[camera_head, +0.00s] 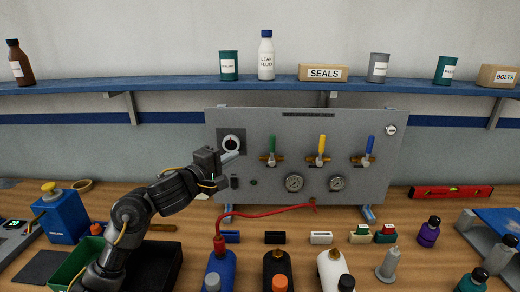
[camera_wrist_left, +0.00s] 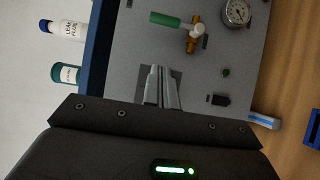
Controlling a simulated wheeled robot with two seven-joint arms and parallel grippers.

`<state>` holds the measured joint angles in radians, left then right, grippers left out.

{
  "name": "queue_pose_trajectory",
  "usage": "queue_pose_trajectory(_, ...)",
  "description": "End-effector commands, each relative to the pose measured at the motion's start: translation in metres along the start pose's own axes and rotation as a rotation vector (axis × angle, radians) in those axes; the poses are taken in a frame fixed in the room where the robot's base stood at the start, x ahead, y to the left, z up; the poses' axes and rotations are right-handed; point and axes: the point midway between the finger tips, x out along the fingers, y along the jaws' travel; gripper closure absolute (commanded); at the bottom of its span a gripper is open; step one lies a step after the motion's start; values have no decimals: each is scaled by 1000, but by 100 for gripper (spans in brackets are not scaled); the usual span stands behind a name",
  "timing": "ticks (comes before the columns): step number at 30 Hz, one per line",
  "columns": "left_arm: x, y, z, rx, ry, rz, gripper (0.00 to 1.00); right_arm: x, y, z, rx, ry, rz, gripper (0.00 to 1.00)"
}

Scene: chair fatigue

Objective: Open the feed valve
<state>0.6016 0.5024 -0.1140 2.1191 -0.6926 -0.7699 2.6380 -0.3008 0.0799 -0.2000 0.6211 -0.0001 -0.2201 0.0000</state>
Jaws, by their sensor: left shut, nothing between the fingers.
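A grey panel (camera_head: 300,125) stands upright on the bench with three brass-bodied lever valves. The green handle (camera_head: 272,146), yellow handle (camera_head: 322,146) and blue handle (camera_head: 371,147) all point up. No readable label shows which is the feed valve. A dark square plate with a round white-faced dial (camera_head: 232,142) sits at the panel's upper left. My left gripper (camera_head: 230,157) is shut and empty, its fingertips over this plate's lower part, left of the green valve. In the left wrist view, the closed fingers (camera_wrist_left: 160,86) cover much of the plate; the green handle (camera_wrist_left: 165,19) is clear of them. Contact cannot be told.
Two gauges (camera_head: 294,183) sit low on the panel. A red hose (camera_head: 262,212) runs from the panel to a blue bottle (camera_head: 220,268). Several bottles and small blocks crowd the bench front. A blue shelf (camera_head: 170,84) hangs above, and a red level (camera_head: 450,191) lies right.

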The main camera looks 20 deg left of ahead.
Motion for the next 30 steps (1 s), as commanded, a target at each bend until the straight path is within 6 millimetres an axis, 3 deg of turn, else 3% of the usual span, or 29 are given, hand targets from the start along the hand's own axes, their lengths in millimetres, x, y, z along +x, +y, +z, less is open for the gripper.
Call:
queue_pose_trajectory(10, 71, 0, -1, -2, 3, -1, 100, 2, 0, 1, 0, -1, 0, 43)
queue_pose_trajectory(12, 80, 1, 7, -1, 0, 0, 100, 0, 0, 0, 0, -1, 0, 43)
queue_pose_trajectory(19, 97, 1, 24, 0, 2, 0, 100, -4, 0, 0, 0, -1, 0, 43)
queue_pose_trajectory(30, 100, 0, 27, 1, 3, 1, 100, -4, 0, 0, 0, -1, 0, 43)
